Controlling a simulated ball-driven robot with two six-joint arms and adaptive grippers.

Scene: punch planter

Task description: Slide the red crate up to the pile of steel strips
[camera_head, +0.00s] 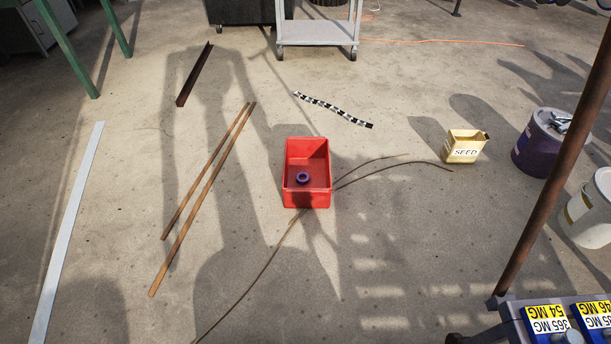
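The red crate (306,199) is an open-topped box standing on the concrete floor near the middle of the camera_head view. A purple ring (303,183), like a roll of tape, lies inside it. To its left, two long brown, rusty-looking strips lie side by side on the floor, a longer one (203,199) and a shorter one (205,171). They slant from upper right to lower left and look like the steel strips. Bare floor separates them from the crate. Neither of my grippers is in view.
A checkered strip (334,110) and dark angle bar (195,74) lie farther back. A white bar (70,232) lies at left. A SEED box (463,155) and buckets stand right.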

